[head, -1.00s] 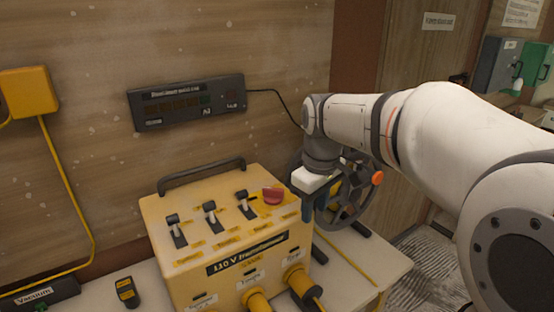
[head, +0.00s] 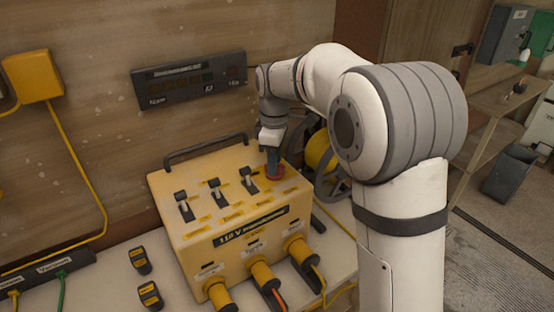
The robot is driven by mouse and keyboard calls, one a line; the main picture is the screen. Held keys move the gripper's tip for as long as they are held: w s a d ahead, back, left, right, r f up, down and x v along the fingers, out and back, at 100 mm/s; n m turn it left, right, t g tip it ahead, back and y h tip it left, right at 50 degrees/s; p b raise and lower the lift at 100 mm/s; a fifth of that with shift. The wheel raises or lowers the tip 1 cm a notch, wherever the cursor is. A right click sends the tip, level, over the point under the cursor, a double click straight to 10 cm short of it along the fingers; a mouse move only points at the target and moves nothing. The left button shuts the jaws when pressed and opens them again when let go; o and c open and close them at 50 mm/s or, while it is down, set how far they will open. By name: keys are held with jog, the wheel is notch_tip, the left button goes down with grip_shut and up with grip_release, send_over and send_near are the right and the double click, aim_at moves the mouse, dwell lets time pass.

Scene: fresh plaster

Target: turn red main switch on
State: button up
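The fingers hide part of the knob. I cannot tell whether they are closed on it or which way the knob is turned. Several black toggle switches (head: 215,187) stand in a row on the box top, left of the knob.
A black carry handle (head: 205,148) rises along the box's back edge. Yellow plugs with cables (head: 262,273) stick out of the front. A dark display panel (head: 190,80) hangs on the wall behind. A cable reel (head: 322,155) stands to the right.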

jog(key=shift+f, duration=0.35)
jog(key=shift+c, duration=0.4)
